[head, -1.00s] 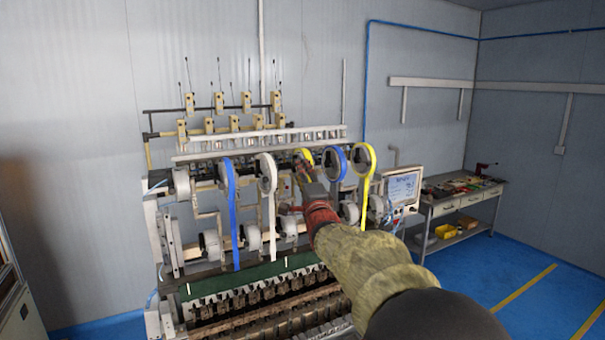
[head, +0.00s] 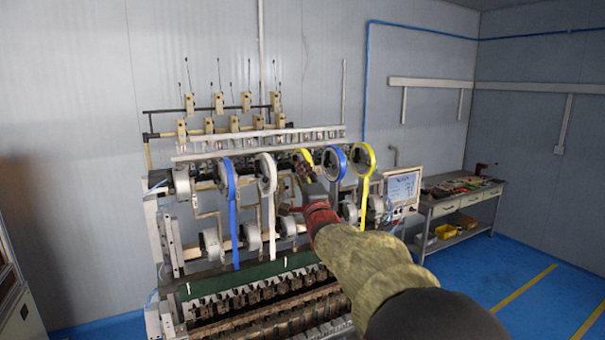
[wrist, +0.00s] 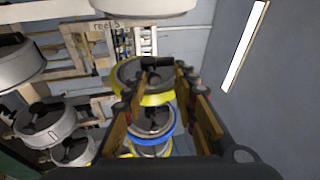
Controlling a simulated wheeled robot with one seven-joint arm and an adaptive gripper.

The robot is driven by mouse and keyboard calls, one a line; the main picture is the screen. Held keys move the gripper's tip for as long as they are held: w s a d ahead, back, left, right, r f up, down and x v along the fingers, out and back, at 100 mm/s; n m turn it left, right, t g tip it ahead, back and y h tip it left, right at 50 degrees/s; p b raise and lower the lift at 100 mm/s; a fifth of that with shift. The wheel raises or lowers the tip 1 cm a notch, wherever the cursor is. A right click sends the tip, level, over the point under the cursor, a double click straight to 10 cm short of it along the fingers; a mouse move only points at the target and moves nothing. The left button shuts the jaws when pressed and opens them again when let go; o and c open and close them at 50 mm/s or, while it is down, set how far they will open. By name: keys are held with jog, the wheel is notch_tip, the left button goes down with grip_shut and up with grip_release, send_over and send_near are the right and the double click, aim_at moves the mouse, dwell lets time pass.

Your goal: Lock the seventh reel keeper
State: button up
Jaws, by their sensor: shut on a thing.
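My gripper (wrist: 157,72) reaches to a yellow-banded reel (wrist: 128,76) on the winder, with one finger on each side of the dark keeper (wrist: 157,62) at the reel's hub. The jaws are shut on this keeper. In the head view my gripper (head: 301,172) is at the yellow-banded reel (head: 302,156) in the upper row, and my arm hides part of it. The keeper is too small there to show its angle. No number for this reel is readable, so I cannot tell from a label that it is the seventh.
A blue-banded reel (head: 334,163) and another yellow-banded reel (head: 365,159) hang close to the right. A blue reel (head: 227,174) and a white reel (head: 266,172) hang to the left. A workbench (head: 462,205) stands far right.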

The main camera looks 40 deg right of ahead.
jog(key=shift+f, duration=0.75)
jog(key=shift+s+r, duration=0.15)
jog(key=shift+s, duration=0.25)
grip_shut()
jog(key=shift+b, duration=0.3)
jog(key=shift+s+r, duration=0.25)
jog(key=shift+s, duration=0.15)
jog(key=shift+c, duration=0.5)
grip_release()
jog(key=o, duration=0.4)
jog(key=shift+a, duration=0.1)
jog(key=s+a+b, duration=0.3)
jog(key=s, duration=0.3)
jog(key=shift+s+a, duration=0.15)
jog(key=shift+a, duration=0.1)
